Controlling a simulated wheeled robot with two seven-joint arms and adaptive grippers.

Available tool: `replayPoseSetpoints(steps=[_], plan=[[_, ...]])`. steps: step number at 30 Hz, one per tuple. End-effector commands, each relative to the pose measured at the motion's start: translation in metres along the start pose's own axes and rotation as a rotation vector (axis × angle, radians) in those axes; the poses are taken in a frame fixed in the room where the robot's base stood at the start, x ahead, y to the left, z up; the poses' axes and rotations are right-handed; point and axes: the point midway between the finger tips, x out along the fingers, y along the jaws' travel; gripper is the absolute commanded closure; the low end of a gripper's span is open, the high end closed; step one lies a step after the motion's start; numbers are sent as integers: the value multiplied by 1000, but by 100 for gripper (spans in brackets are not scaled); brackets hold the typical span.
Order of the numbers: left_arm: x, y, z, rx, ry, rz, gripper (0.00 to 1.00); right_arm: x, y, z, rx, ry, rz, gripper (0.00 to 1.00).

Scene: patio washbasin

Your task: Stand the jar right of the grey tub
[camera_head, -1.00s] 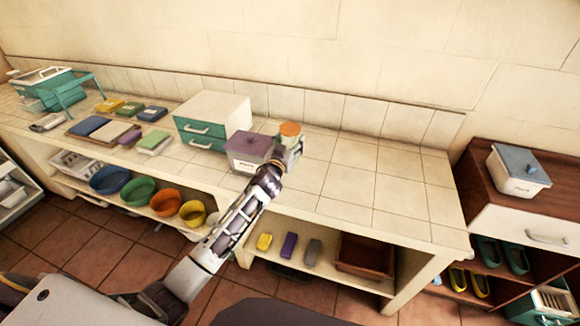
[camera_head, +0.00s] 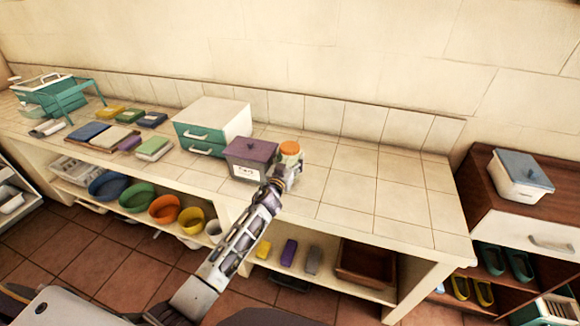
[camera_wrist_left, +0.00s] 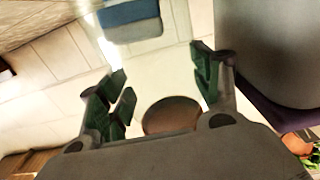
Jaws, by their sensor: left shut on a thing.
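The jar (camera_head: 289,150) has an orange lid and is right beside the grey tub (camera_head: 243,170), on its right. The tub has a purple lid and a white label and stands on the tiled counter. My left gripper (camera_head: 286,174) is shut on the jar from the front and hides most of its body. In the left wrist view the jar's round lid (camera_wrist_left: 172,116) shows between the fingers (camera_wrist_left: 160,88), and the tub (camera_wrist_left: 268,50) is close on the right. I cannot tell whether the jar's base touches the counter. My right gripper is not in view.
A white box with green drawers (camera_head: 212,128) stands left of the tub. The tiled counter (camera_head: 375,190) is clear to the right of the jar. A brown cabinet (camera_head: 480,165) with a blue-lidded white container (camera_head: 522,178) stands beyond the counter's right end.

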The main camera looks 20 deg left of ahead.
Motion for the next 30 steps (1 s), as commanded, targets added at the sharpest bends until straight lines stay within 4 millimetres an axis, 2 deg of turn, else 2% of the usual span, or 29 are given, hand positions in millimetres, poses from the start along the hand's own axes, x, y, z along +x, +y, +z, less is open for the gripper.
replayPoseSetpoints(steps=[9, 26, 27, 30], plan=[[0, 0, 29, 0, 0, 0, 65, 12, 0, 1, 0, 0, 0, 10], [0, 0, 34, 1, 1, 1, 65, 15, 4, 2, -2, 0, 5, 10], [0, 0, 34, 2, -1, 1, 30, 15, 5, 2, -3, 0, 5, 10], [0, 0, 34, 1, -1, 1, 17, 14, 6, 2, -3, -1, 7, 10]])
